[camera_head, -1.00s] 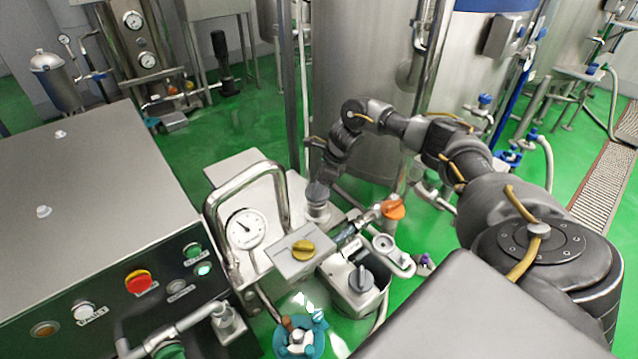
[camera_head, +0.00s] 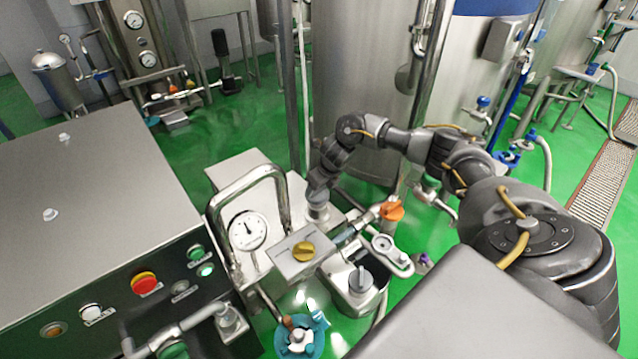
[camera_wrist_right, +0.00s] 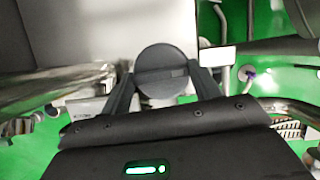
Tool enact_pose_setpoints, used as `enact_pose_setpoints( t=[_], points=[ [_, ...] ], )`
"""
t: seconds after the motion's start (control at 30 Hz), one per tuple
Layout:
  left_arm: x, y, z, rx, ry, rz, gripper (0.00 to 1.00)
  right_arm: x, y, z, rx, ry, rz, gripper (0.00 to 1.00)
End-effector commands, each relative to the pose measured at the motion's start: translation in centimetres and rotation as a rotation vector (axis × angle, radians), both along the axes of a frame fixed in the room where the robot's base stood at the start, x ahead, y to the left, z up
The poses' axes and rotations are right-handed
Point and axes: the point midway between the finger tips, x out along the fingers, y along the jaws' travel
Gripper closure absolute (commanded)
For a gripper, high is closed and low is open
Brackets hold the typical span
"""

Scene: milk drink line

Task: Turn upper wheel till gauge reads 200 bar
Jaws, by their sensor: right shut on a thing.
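A dark round wheel (camera_wrist_right: 160,58) with a bar across its face shows in the right wrist view. My right gripper (camera_wrist_right: 164,80) has a finger on each side of it and is shut on it. In the head view my right gripper (camera_head: 317,198) points down at the machine top behind the gauge, and hides the wheel. The white round gauge (camera_head: 247,230) faces me, left of the gripper. Its dark needle points about straight up; its numbers are too small to read. My left gripper is not in view.
A bent steel pipe (camera_head: 213,215) arches around the gauge. A steel box with a yellow knob (camera_head: 304,251) stands in front of the gripper, and an orange-handled valve (camera_head: 391,211) to its right. A control cabinet (camera_head: 90,210) fills the left.

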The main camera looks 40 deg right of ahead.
Motion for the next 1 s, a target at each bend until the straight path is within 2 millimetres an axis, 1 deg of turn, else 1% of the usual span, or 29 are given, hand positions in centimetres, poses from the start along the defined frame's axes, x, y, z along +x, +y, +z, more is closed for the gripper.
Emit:
enact_pose_setpoints(
  t=[0.03, 0.6, 0.8, 1.0],
  points=[
    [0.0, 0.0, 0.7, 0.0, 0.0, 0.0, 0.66, 0.0, 0.1, 0.4, 0.0, -0.002, -0.044, 0.61],
    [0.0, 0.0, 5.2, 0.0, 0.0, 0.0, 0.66, 0.2, 0.4, 0.6, 0.001, -0.002, -0.572, 0.61],
    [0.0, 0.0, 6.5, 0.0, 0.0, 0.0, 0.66, 0.2, 0.4, 0.5, 0.001, -0.002, -0.713, 0.61],
    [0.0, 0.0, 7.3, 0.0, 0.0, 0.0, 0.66, 0.3, 0.4, 0.3, 0.001, -0.002, -0.806, 0.61]
  ],
)
